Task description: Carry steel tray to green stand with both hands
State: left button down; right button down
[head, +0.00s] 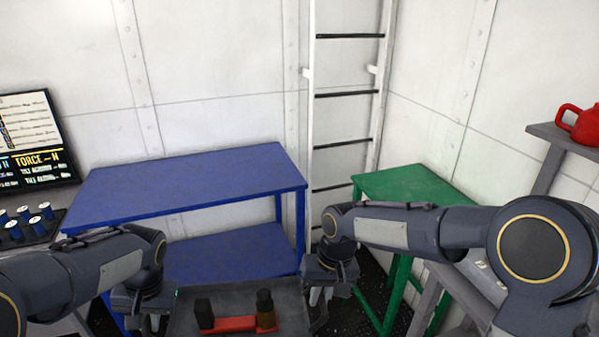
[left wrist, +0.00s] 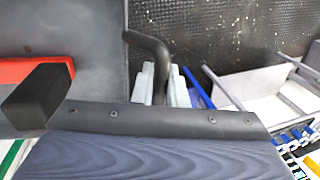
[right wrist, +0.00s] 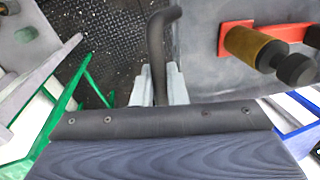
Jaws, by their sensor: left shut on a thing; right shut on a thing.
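The steel tray (head: 240,296) is a grey flat tray at the bottom middle of the head view, in front of the blue table. It bears a red piece (head: 232,324), a black block (head: 204,313) and a brown cylinder with a dark top (head: 265,310). My left gripper (head: 153,322) is shut on the tray's dark left handle (left wrist: 150,45). My right gripper (head: 318,297) is shut on its right handle (right wrist: 157,40). The tray's near edge is out of the head view. The green stand (head: 415,186) stands to the right, partly hidden by my right arm.
A blue table (head: 190,180) with a lower shelf stands ahead and left, its top clear. A white ladder (head: 347,95) rises behind, between table and stand. A grey shelf unit with a red teapot (head: 585,124) is at right. A display (head: 35,140) and several blue spools are at left.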

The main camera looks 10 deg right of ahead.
aim_at(417, 200)
jog(key=i+z, duration=0.2)
jog(key=i, duration=0.4)
jog(key=i+j+z, duration=0.1)
jog(key=i+z, duration=0.15)
jog(key=i, duration=0.35)
jog(key=i+z, duration=0.25)
jog(key=z, duration=0.2)
jog(key=i+j+z, duration=0.15)
jog(key=z, duration=0.3)
jog(key=i+j+z, duration=0.2)
jog(key=z, duration=0.25)
jog(key=i+j+z, duration=0.25)
jog(key=i+z, duration=0.15)
jog(key=i+j+z, duration=0.45)
jog(key=k+l, duration=0.1)
